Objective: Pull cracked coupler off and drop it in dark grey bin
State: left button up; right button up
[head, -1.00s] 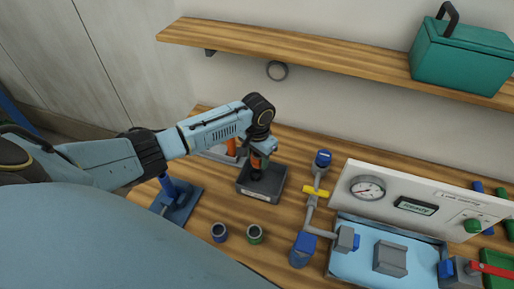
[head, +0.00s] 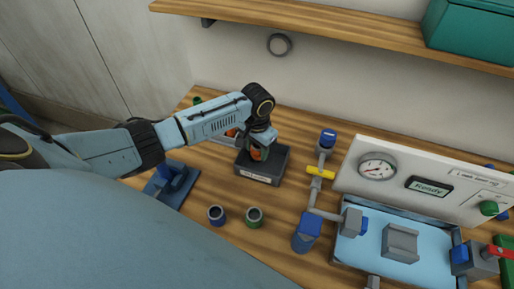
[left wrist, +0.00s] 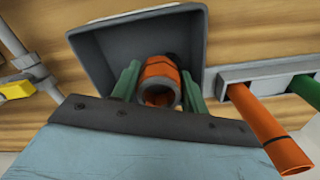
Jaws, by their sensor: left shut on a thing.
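My left gripper (head: 258,152) is over the dark grey bin (head: 262,177) on the bench. It is shut on the orange coupler (head: 257,154). In the left wrist view, the orange ring-shaped coupler (left wrist: 158,84) sits between the green fingers of my left gripper (left wrist: 155,85). Its open round end faces the camera, and the dark grey bin (left wrist: 95,45) lies behind it. I cannot make out a crack. I cannot tell the exact height of the coupler over the bin floor. My right gripper is not in view.
Pipework with a yellow valve handle (head: 321,173) and a gauge panel (head: 420,182) stand to the right. The left wrist view shows a grey rack (left wrist: 265,73) holding orange and green tubes.

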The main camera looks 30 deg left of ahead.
pick_arm(q)
jog(key=o, duration=1.3)
jog(key=shift+o, duration=0.2)
jog(key=shift+r, duration=0.15)
notch_tip(320, 180, up, 13)
jog(key=shift+r, duration=0.1)
